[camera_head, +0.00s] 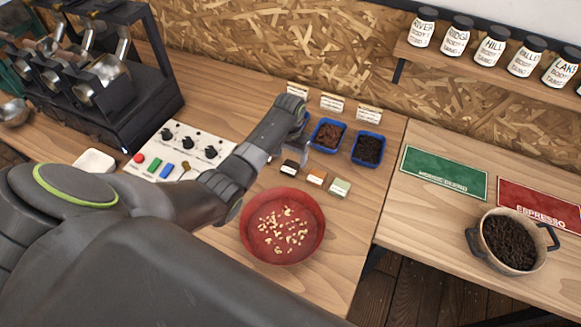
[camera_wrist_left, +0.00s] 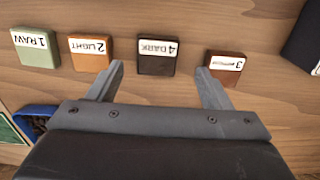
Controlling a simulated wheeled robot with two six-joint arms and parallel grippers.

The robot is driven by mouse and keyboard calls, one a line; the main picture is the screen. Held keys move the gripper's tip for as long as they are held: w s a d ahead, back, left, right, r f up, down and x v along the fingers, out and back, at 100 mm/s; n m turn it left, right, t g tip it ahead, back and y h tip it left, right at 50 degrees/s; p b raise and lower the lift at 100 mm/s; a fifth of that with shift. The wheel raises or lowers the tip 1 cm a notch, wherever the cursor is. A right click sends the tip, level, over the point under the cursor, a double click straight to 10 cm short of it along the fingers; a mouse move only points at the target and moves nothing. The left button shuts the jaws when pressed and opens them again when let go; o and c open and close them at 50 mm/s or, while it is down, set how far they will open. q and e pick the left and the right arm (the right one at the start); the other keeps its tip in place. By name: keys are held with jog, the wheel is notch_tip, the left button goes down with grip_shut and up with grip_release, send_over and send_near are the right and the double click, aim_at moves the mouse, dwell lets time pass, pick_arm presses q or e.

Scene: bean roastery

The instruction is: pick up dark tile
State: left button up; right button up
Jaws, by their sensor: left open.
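The dark tile (camera_wrist_left: 157,58), a black block labelled "4 DARK", lies flat on the wooden counter in the left wrist view. It also shows in the head view (camera_head: 290,167), left of the orange tile (camera_head: 316,178). My left gripper (camera_wrist_left: 158,80) is open and empty. Its fingertips are spread to either side of the dark tile's near edge in the wrist view; the height gap is hard to judge. In the head view the left gripper (camera_head: 298,138) is mostly hidden by its own arm. My right gripper is not in view.
The light tile (camera_wrist_left: 90,53) and the raw tile (camera_wrist_left: 36,48) lie left of the dark tile. A brown tile (camera_wrist_left: 225,68) lies close on its right, near a fingertip. Blue bean trays (camera_head: 368,149) stand behind, and a red bowl (camera_head: 282,227) of pale beans stands in front.

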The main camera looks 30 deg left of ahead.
aim_at(291, 167)
pick_arm(q)
jog(key=shift+d+f, duration=0.2)
jog(key=shift+f, duration=1.85)
jog(key=c, duration=1.1)
